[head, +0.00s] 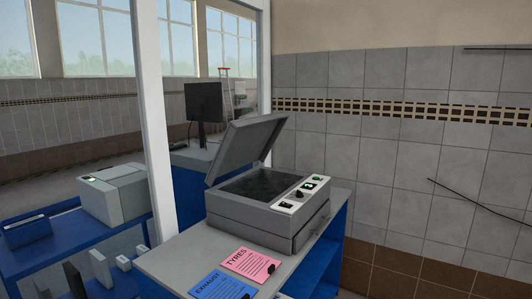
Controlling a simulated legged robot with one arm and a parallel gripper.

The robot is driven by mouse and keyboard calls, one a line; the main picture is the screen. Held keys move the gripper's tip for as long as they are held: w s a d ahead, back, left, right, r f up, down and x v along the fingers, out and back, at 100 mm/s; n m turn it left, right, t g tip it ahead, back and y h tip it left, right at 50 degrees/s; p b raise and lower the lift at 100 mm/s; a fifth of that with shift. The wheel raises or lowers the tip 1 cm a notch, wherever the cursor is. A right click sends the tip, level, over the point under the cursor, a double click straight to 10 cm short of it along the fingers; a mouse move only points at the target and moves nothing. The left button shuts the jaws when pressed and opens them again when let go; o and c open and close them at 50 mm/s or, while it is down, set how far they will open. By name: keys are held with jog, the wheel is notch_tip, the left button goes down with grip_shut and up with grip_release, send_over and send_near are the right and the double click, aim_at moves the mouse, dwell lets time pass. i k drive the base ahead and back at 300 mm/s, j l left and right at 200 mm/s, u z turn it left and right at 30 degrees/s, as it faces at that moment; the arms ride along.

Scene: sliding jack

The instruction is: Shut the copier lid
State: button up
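The grey copier (262,213) stands on a grey-topped blue table. Its lid (246,149) is raised, hinged at the far left side and tilted up toward the right. The dark glass (263,185) shows beneath the lid. A control panel (302,192) with a small green screen and buttons is along the right side of the copier. My gripper is not in view.
A pink card (251,264) and a blue card (222,287) lie on the bare front of the tabletop (180,262). A white post (157,130) stands left of the copier. Behind it are a monitor (204,102) and, at left, a blue bench (70,235) with a printer-like box (113,193). A tiled wall is at right.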

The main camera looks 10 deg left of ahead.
aim_at(245, 141)
jog(key=i+j, duration=0.15)
jog(key=j, duration=0.25)
jog(key=i+j, duration=0.15)
jog(key=j, duration=0.25)
jog(key=i+j+z, duration=0.1)
jog(key=j, duration=0.25)
jog(key=i+j, duration=0.2)
jog(key=j, duration=0.2)
jog(key=i+j, duration=0.15)
jog(key=j, duration=0.25)
jog(key=z, duration=0.05)
